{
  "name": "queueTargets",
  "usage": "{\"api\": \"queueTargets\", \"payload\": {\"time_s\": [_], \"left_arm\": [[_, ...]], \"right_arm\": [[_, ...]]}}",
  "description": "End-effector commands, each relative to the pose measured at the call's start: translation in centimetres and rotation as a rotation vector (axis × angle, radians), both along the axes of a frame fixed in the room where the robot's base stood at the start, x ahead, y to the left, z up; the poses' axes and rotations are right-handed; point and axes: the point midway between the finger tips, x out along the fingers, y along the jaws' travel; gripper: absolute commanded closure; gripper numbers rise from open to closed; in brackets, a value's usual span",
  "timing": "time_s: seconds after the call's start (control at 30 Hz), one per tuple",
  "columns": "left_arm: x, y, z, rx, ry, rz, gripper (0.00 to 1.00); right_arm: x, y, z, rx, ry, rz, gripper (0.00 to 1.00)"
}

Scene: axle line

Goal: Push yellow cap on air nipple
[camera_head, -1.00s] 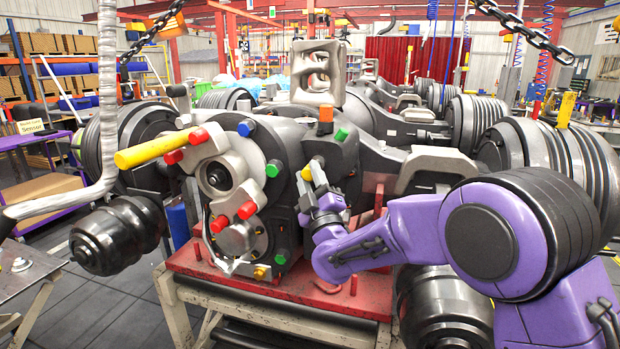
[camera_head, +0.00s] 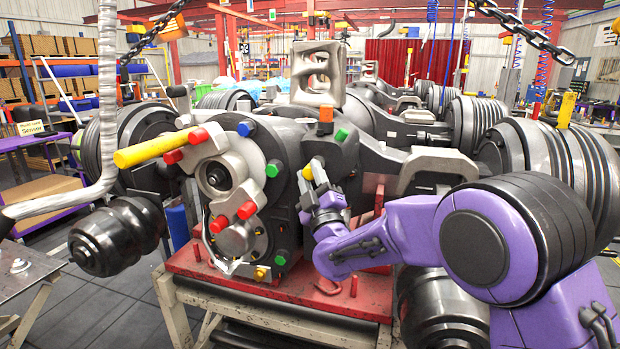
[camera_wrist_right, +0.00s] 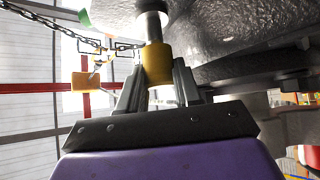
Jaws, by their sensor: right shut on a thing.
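The yellow cap (camera_wrist_right: 158,64) is between the fingers of my right gripper (camera_wrist_right: 160,85), which is shut on it. In the right wrist view the cap's top meets the lower end of a dark, shiny stem, the air nipple (camera_wrist_right: 151,24). They look in line, but how far the cap sits on the nipple is hard to tell. In the head view my right gripper (camera_head: 314,176) is at the right side of the axle housing (camera_head: 288,158), with a sliver of the yellow cap (camera_head: 307,173) showing beside it. My left gripper is out of view.
Green caps (camera_head: 273,168) and red caps (camera_head: 248,210) stick out of the housing near my right gripper. The axle rests on a red stand (camera_head: 290,287). A chain (camera_wrist_right: 100,42) hangs behind.

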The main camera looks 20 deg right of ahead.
Motion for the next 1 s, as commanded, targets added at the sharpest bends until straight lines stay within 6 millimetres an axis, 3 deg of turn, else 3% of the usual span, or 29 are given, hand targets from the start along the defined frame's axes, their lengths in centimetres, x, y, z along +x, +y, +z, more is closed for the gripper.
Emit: {"api": "queueTargets", "payload": {"time_s": [0.97,1.0], "left_arm": [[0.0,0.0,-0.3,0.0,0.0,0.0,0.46],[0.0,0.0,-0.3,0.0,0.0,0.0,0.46]], "right_arm": [[2.5,-1.7,0.0,-0.001,-0.001,-0.001,0.95],[2.5,-1.7,0.0,0.0,0.0,0.0,0.63]]}}
